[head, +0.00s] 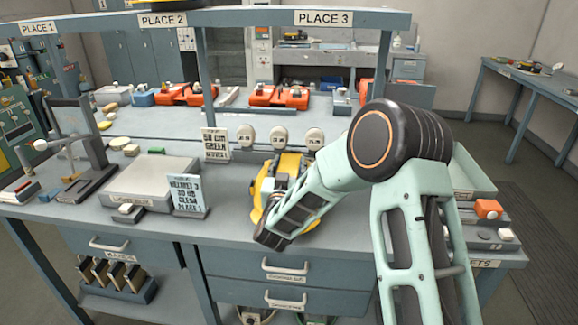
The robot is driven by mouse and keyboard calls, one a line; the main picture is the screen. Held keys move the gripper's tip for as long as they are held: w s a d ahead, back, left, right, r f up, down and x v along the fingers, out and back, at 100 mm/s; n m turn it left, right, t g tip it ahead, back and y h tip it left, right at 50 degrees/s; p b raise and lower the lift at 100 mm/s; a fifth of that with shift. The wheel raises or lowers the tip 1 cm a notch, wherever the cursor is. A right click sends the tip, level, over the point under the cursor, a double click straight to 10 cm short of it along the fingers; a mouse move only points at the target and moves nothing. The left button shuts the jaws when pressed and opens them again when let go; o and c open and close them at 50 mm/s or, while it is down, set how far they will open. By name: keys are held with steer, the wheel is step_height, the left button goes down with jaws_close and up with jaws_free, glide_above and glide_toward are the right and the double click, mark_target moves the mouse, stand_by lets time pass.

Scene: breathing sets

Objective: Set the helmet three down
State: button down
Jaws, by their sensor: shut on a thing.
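A yellow helmet (262,190) with grey parts shows at the middle of the bench, partly hidden behind my forearm. My forearm reaches down and left to a dark wrist joint in front of the helmet. My gripper is shut on the helmet, but its fingers are mostly hidden behind the wrist and forearm. I cannot tell whether the helmet touches the bench top. A small card (187,194) reading helmet 3, clean, place 1 stands left of it. The sign PLACE 1 (38,28) hangs on the upper shelf at the far left.
The bench (235,222) has a pale flat plate (150,180) and a dark stand (92,150) at left. Another card (216,144) and round gauges (280,137) stand behind the helmet. A tray (470,175) is at right. Signs PLACE 2 (162,20) and PLACE 3 (323,18) hang above.

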steer(key=shift+f, duration=0.15)
steer(key=c, duration=1)
jaws_free()
steer(key=shift+f, duration=0.1)
steer(key=shift+c, duration=0.2)
steer(key=shift+r, duration=0.2)
steer(key=s+b, duration=0.1)
steer(key=s, duration=1.1)
steer(key=shift+a, duration=0.2)
steer(key=shift+f, duration=0.1)
